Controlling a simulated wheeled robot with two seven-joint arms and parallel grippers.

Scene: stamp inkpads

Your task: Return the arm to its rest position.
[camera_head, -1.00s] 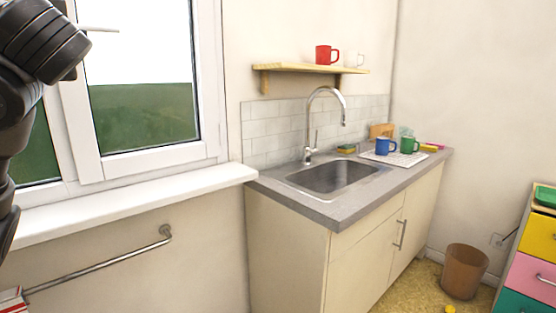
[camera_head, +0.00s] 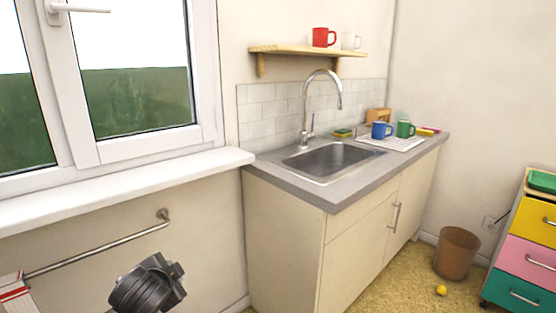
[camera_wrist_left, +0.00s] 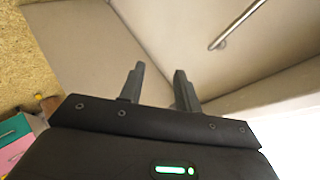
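My left arm (camera_head: 148,286) shows as a dark jointed part at the bottom of the head view, in front of the wall left of the sink cabinet. The left gripper's fingers do not show clearly there. In the left wrist view my left gripper (camera_wrist_left: 158,82) has its two dark fingers apart with nothing between them. Pale wall and cabinet surfaces show beyond the fingers. My right gripper is in neither view.
A sink cabinet (camera_head: 285,245) stands in the middle, with a blue mug (camera_head: 381,130) and a green mug (camera_head: 405,129) on a rack. A windowsill (camera_head: 120,187) and metal rail (camera_head: 98,249) run along the left. A bin (camera_head: 456,253) and colored drawers (camera_head: 530,255) stand at right.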

